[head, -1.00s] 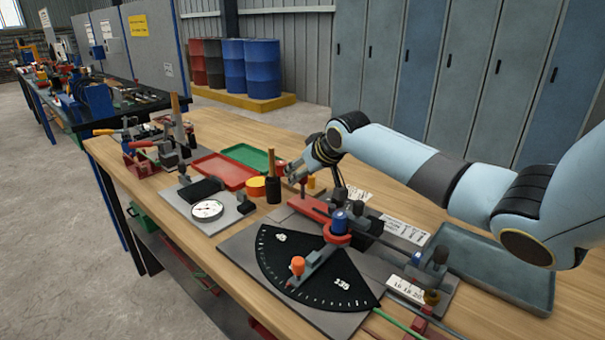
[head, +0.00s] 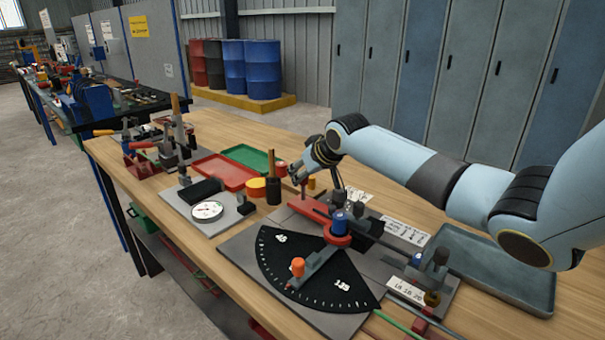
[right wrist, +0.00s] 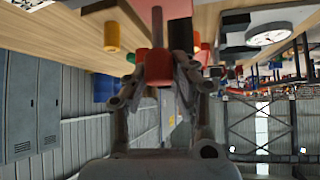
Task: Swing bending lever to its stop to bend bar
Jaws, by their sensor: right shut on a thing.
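The bending lever (head: 308,208) is a red arm running from the round red pivot with a blue top (head: 340,222) toward the back left of the bender plate. Its upright handle (head: 304,189) stands at the far end. My right gripper (head: 297,172) is at this handle, and in the right wrist view it is shut on a red cylindrical grip (right wrist: 158,66). A black angle dial (head: 310,277) with white marks lies in front of the pivot. An orange-topped stop arm (head: 298,266) lies across it. The bar is hard to make out near the pivot. My left gripper is out of view.
A grey tray (head: 547,301) lies right of the bender. A red tray (head: 217,171), green tray (head: 247,156), yellow-orange roll (head: 256,187) and dark holder (head: 273,191) stand behind and left. A gauge (head: 207,210) lies left of the dial.

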